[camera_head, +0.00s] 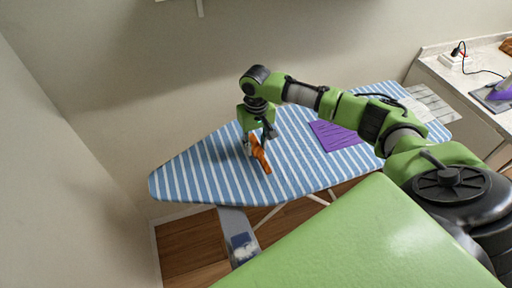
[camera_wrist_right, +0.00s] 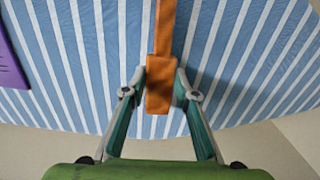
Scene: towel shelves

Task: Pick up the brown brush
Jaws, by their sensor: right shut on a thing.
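The brown brush (camera_head: 261,153) is an orange-brown piece over the blue-and-white striped ironing board (camera_head: 190,176). In the right wrist view the brush (camera_wrist_right: 163,45) runs up from between the fingers, with a wider block at its near end. My right gripper (camera_head: 254,147) points down at the brush. In the wrist view the right gripper (camera_wrist_right: 160,90) has a finger on each side of the block, shut on it. Whether the brush still touches the board I cannot tell. My left gripper is not in view.
A folded purple cloth (camera_head: 334,135) lies on the board to the right of the brush. A white striped cloth (camera_head: 430,103) is at the board's right end. A counter at the right holds a purple iron (camera_head: 498,94). Walls stand behind and left.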

